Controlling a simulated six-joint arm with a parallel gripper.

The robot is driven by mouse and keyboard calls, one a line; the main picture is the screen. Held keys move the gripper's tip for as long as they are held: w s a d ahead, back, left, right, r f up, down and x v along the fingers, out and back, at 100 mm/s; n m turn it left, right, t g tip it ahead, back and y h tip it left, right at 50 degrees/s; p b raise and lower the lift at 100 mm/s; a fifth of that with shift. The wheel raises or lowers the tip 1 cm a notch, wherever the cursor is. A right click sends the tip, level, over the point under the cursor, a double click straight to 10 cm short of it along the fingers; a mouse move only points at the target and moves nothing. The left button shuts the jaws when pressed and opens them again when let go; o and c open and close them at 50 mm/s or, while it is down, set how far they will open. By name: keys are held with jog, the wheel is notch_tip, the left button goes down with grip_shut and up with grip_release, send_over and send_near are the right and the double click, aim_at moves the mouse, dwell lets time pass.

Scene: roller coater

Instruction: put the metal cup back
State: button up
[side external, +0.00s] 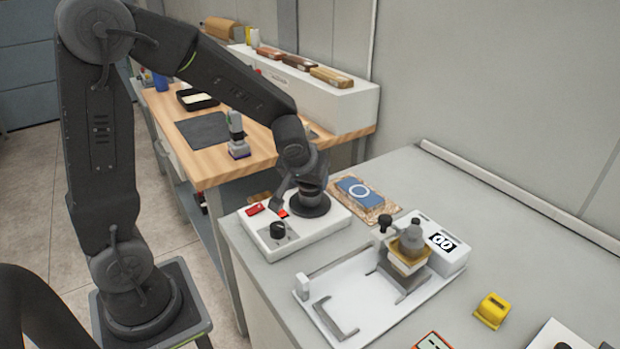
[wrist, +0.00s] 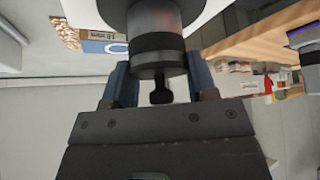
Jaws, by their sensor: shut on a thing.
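The metal cup (side external: 313,197), a grey cylinder, stands upright on or just above the round dark plate (side external: 322,208) of a white device (side external: 285,245) on the bench. In the wrist view the cup (wrist: 157,22) shows dark bands and a black knob pointing toward my gripper. My gripper (side external: 300,182) reaches in from above left and is shut on the cup. In the wrist view my gripper's (wrist: 160,75) two fingers lie on either side of it. Whether the cup's base touches the plate cannot be told.
A blue packet (side external: 358,190) lies just behind the white device. A white tray (side external: 375,310) with a roller coater (side external: 408,252) stands to the right. A yellow block (side external: 492,310) lies further right. The wooden bench (side external: 225,165) is behind left. The grey bench top's back right is clear.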

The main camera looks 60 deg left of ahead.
jog(key=o, duration=1.1)
jog(key=shift+f, duration=0.15)
jog(key=shift+r, duration=0.3)
jog(key=v, duration=1.2)
jog(key=s+d+m+h, duration=0.1)
jog(key=s+d+m, duration=0.1)
jog(key=s, duration=0.2)
jog(key=s+d+m+h, duration=0.1)
jog(key=s+d+m, duration=0.1)
jog(key=s, duration=0.3)
jog(key=s+d+r+m+h, duration=0.1)
jog(key=s+d+m, duration=0.1)
jog(key=s, duration=0.2)
jog(key=shift+s+d+m+h, duration=0.25)
jog(key=shift+d+m+h, duration=0.05)
jog(key=shift+d+m, duration=0.1)
